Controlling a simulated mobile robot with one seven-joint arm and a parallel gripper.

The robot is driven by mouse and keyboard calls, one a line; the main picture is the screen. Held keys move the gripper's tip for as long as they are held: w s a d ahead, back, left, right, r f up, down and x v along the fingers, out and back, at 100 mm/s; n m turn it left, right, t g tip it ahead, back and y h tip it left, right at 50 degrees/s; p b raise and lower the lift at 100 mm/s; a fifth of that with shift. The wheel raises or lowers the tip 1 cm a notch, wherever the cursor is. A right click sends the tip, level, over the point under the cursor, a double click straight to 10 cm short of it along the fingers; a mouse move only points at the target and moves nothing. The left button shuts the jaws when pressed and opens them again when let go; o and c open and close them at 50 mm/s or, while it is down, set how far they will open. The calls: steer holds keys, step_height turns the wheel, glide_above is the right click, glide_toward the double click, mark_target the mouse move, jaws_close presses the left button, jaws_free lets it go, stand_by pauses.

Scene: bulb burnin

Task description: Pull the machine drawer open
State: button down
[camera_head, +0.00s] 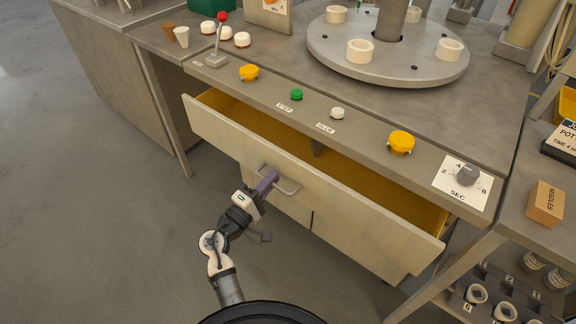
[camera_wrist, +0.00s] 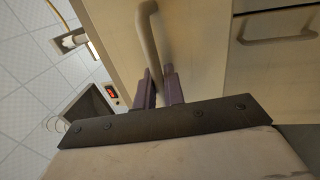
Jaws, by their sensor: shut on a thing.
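The machine drawer (camera_head: 330,197) stands partly open under the machine's front panel, its pale front pulled out and its yellow inside showing. Its grey bar handle (camera_head: 287,187) is at the middle of the front. My gripper (camera_head: 271,180) is at the left part of the handle, shut on it. In the wrist view the drawer handle (camera_wrist: 150,45) runs down between the two purple fingers of my gripper (camera_wrist: 159,90). The drawer looks empty where its inside shows; part of the inside is hidden by the panel.
The panel above carries a lever (camera_head: 216,50), yellow buttons (camera_head: 401,142), a green button (camera_head: 297,94) and a dial (camera_head: 467,175). A round turntable (camera_head: 385,55) stands behind. A side bench with a box (camera_head: 545,203) is at right. The floor at left (camera_head: 90,230) is clear.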

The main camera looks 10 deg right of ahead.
steer(key=r+v, duration=0.1)
steer(key=v, duration=0.7)
steer(key=shift+s+a+r+b, duration=0.3)
steer(key=shift+s+a, duration=0.05)
steer(key=shift+a, duration=0.1)
steer(key=c, duration=1.6)
jaws_free()
steer(key=b+v, duration=0.2)
steer(key=v, duration=1.1)
steer(key=shift+s+a, duration=0.25)
steer(key=shift+a, duration=0.05)
steer(key=shift+w, duration=0.1)
